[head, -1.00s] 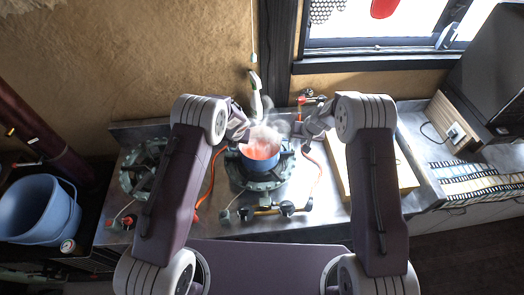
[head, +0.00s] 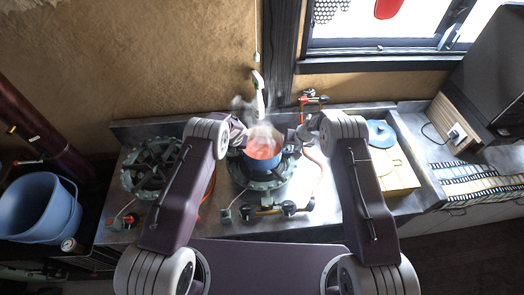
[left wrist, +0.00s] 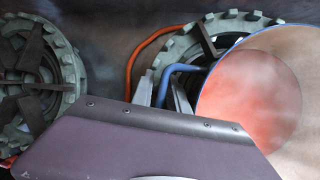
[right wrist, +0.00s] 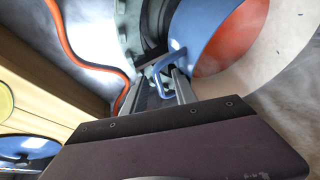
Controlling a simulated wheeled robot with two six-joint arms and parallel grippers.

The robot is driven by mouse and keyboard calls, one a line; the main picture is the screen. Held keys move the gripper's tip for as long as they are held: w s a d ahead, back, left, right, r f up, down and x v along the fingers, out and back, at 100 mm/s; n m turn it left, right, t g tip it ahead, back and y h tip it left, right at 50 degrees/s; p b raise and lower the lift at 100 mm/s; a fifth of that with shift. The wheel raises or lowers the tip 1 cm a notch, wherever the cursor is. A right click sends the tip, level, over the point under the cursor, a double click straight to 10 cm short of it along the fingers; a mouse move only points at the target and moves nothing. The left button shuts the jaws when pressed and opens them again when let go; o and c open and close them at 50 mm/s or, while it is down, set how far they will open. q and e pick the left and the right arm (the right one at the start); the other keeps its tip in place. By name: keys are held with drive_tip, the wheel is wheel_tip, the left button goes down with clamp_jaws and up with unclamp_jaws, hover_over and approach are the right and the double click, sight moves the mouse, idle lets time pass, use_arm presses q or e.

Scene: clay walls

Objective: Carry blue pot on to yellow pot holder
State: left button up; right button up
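The blue pot (head: 262,163) sits on the middle burner (head: 262,184), with steaming red contents. My left gripper (left wrist: 165,92) is at the pot's left handle (left wrist: 185,70). Its fingers stand apart, with the handle's bar between them. My right gripper (right wrist: 157,92) is at the right handle (right wrist: 165,65). Its fingers are apart too, one seeming to pass inside the handle loop. Whether either finger touches is unclear. A yellow round piece, probably the pot holder (right wrist: 5,102), shows at the left edge of the right wrist view, on a wooden board; my right arm mostly hides that spot in the head view.
The wooden board (head: 397,175) lies right of the stove with a blue lid (head: 380,133) at its back. An empty burner (head: 155,165) is left of the pot. Orange hoses (right wrist: 75,45) run near the burners. A blue bucket (head: 38,208) stands far left.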

use_arm(q)
clamp_jaws()
use_arm(e)
drive_tip(key=c, duration=0.4)
clamp_jaws()
idle(0.5)
